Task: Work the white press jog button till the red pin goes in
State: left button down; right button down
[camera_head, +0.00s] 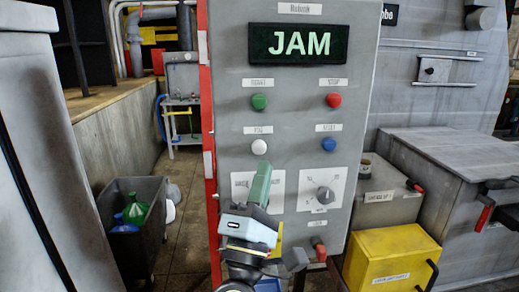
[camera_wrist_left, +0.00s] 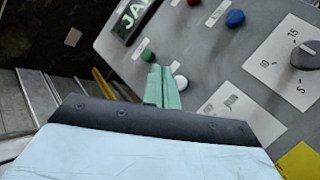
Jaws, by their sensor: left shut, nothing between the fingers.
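The grey control panel (camera_head: 225,100) faces me, its display (camera_head: 298,43) reading JAM in green. The white button (camera_head: 259,147) is on its left side, below the green button. My left gripper (camera_head: 264,166) is shut and empty, its green fingers pointing up with the tips just below the white button. In the left wrist view the white button (camera_wrist_left: 181,83) shows right beside the fingertips (camera_wrist_left: 163,75); I cannot tell whether they touch it. Red-tipped parts show low on the panel (camera_head: 319,248) and on the box at right (camera_head: 414,186); I cannot tell which is the pin.
A green button (camera_head: 259,102), red button (camera_head: 333,100), blue button (camera_head: 328,144) and dial (camera_head: 325,194) share the panel. A yellow box (camera_head: 390,266) stands at lower right. A dark bin (camera_head: 132,250) with bottles stands at left.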

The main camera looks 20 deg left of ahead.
aim_at(261, 143)
pick_arm(q)
jog(key=shift+w+a, duration=0.5)
jog(key=shift+w, duration=0.35)
jog(key=shift+w+a, duration=0.45)
jog(key=shift+w, duration=0.35)
jog(key=shift+w+a, duration=0.5)
jog(key=shift+w, duration=0.35)
jog(key=shift+w, duration=0.1)
jog(key=shift+w+a, duration=0.25)
jog(key=shift+w, duration=0.05)
jog(key=shift+w+a+b, duration=0.25)
jog(key=shift+w+b, duration=0.1)
jog(key=shift+w, duration=0.05)
dwell(2.4)
dwell(0.4)
jog(key=shift+s+d, duration=0.5)
jog(key=shift+s, duration=0.3)
jog(key=shift+s+d+p, duration=0.2)
jog(key=shift+s+d, duration=0.2)
jog(key=shift+s, duration=0.3)
jog(key=shift+s+d+p, duration=0.25)
jog(key=shift+s+d, duration=0.2)
jog(key=shift+s, duration=0.3)
jog(key=shift+s+d+p, duration=0.2)
jog(key=shift+s+d, duration=0.2)
jog(key=shift+s, duration=0.3)
